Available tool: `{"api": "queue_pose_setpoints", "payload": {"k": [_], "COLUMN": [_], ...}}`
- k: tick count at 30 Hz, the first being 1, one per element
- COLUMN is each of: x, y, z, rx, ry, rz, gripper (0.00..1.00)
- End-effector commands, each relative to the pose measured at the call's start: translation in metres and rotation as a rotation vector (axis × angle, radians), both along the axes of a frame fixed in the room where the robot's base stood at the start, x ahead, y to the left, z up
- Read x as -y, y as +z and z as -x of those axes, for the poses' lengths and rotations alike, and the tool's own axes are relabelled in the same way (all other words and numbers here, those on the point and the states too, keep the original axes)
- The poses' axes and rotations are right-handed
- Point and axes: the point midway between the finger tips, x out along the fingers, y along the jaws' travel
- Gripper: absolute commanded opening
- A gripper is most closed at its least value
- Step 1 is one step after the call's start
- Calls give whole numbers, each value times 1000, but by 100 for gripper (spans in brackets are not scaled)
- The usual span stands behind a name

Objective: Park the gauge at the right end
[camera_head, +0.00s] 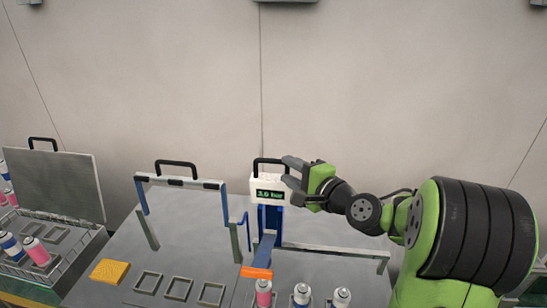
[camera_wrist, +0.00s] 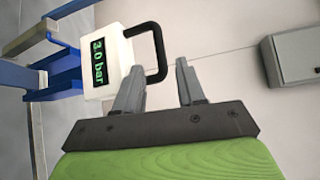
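The gauge (camera_head: 270,195) is a white box with a green display reading about 3.0 bar and a black handle on top. It sits on a blue upright carriage (camera_head: 271,218) near the middle of the bench. In the wrist view the gauge (camera_wrist: 98,62) appears turned sideways, with its black handle (camera_wrist: 162,48) close to my fingertips. My gripper (camera_head: 288,172) is open at the upper right of the gauge; in the wrist view the two fingers (camera_wrist: 158,68) are apart. I cannot tell whether the handle lies between them. A low grey rail (camera_head: 335,249) runs right from the carriage.
A blue-and-grey frame with a black handle (camera_head: 176,164) stands left of the gauge. An orange piece (camera_head: 256,273) lies in front, with several cans (camera_head: 301,295) at the front edge. A yellow sponge-like block (camera_head: 109,271) and square frames (camera_head: 178,288) are at left. An open-lidded crate (camera_head: 50,185) stands far left.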

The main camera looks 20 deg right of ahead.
Motion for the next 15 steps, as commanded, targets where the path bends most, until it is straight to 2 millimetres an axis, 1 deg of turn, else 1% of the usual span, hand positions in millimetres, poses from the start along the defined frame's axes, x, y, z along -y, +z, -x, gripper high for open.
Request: {"api": "queue_pose_setpoints", "payload": {"k": [1,3,7,10,15], "x": [-7,-13,-21,-25,-26], "y": [1,-1,-4,-6,-8], "z": [-12,-27,-50,-60,-65], "rx": [-1,-1,0,0,0], "ry": [7,6,4,2,0], "rz": [0,1,2,2,2], "gripper": [39,39,39,39,39]}}
